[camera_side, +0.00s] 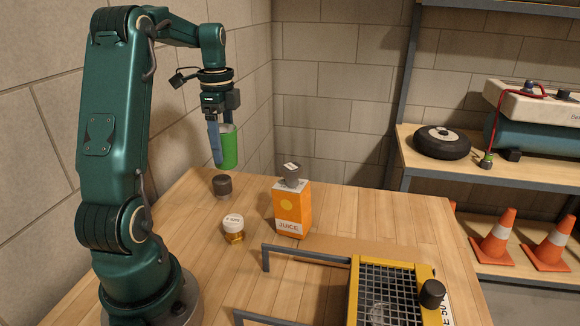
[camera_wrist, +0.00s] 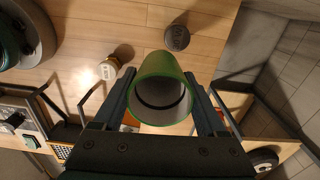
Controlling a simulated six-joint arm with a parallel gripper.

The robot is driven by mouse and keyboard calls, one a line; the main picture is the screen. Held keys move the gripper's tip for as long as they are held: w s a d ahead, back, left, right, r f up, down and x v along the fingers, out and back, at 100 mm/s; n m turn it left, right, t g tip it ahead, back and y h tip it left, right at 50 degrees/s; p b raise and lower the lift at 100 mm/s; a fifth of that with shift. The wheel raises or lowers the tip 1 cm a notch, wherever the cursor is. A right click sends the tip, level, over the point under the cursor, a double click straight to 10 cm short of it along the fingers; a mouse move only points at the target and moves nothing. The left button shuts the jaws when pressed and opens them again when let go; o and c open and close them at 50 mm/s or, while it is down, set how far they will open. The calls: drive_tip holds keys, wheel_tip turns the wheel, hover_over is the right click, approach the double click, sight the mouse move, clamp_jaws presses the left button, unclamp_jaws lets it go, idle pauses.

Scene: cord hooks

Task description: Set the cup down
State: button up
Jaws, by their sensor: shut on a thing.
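The green cup (camera_side: 229,149) is held in the air above the back left of the wooden table (camera_side: 400,215). My gripper (camera_side: 222,146) points down and is shut on the cup, with a finger on its side. In the wrist view the cup (camera_wrist: 160,92) sits between the two fingers of my gripper (camera_wrist: 162,98), and I look into its dark open end. The cup's far end and what lies straight behind it are partly hidden.
A dark round-topped object (camera_side: 222,186) stands on the table below the cup. A small amber jar (camera_side: 233,229) and an orange juice carton (camera_side: 292,208) stand nearby. A yellow-framed grid (camera_side: 388,290) and metal bars (camera_side: 300,252) are at the front. Walls are close behind.

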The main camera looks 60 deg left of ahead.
drive_tip(key=d+n, duration=0.6)
drive_tip(key=d, duration=1.1)
drive_tip(key=w+d+r+m, duration=0.5)
drive_tip(key=w+m, duration=0.1)
drive_tip(key=m, duration=0.2)
drive_tip(key=w+d+f+m, duration=0.55)
drive_tip(key=w+m, duration=0.25)
drive_tip(key=m, duration=0.9)
wheel_tip(320, 180, down, 10)
drive_tip(key=shift+s+a+r, duration=0.15)
